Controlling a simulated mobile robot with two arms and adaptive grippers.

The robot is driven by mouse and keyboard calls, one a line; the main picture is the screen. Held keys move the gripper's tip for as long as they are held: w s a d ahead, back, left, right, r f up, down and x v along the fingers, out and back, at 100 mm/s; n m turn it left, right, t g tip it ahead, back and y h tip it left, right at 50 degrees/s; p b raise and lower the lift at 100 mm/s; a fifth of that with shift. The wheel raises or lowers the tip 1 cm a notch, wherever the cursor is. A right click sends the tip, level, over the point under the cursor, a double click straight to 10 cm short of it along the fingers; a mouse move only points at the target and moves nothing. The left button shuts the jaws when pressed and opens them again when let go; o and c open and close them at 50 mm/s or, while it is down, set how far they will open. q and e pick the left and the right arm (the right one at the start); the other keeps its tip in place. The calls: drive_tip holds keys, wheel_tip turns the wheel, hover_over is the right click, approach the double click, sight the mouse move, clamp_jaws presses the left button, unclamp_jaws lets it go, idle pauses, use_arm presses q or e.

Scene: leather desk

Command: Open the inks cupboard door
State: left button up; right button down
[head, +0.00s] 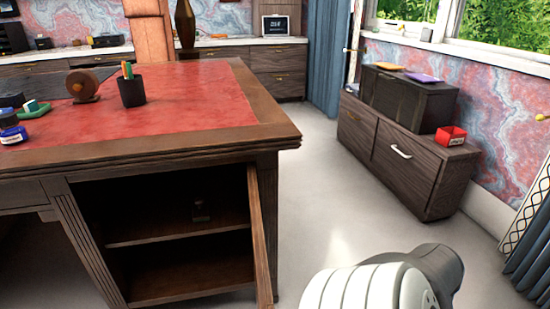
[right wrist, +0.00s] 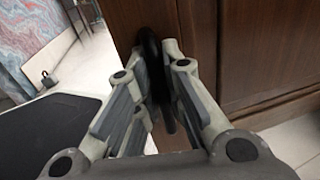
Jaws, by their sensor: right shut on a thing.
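The inks cupboard in the desk stands open, with its inside shelf (head: 165,228) showing in the head view. Its wooden door (head: 262,240) is swung outward and seen nearly edge-on at the right of the opening. In the right wrist view my right gripper (right wrist: 160,75) is shut on the dark door handle (right wrist: 152,50), against the wooden door. The right gripper is hidden in the head view; only part of my right arm shows there. My left gripper is not in view.
The desk top (head: 190,110) holds a pen cup (head: 131,92), a tape dispenser (head: 84,86) and an ink bottle (head: 12,131). The floor between desk and cabinet is clear.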

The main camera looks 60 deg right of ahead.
drive_tip(key=shift+s+d+r+n+y, duration=0.2)
drive_tip(key=shift+s+d+n+y, duration=0.3)
drive_tip(key=shift+s+d, duration=0.5)
drive_tip(key=shift+a, duration=0.1)
drive_tip(key=c, duration=1.5)
unclamp_jaws()
drive_tip(key=shift+s+g, duration=0.1)
drive_tip(key=shift+g, duration=0.2)
drive_tip(key=shift+s+f, duration=0.1)
drive_tip(key=v, duration=1.1)
drive_tip(key=shift+s+d, duration=0.25)
drive_tip(key=shift+s, duration=0.1)
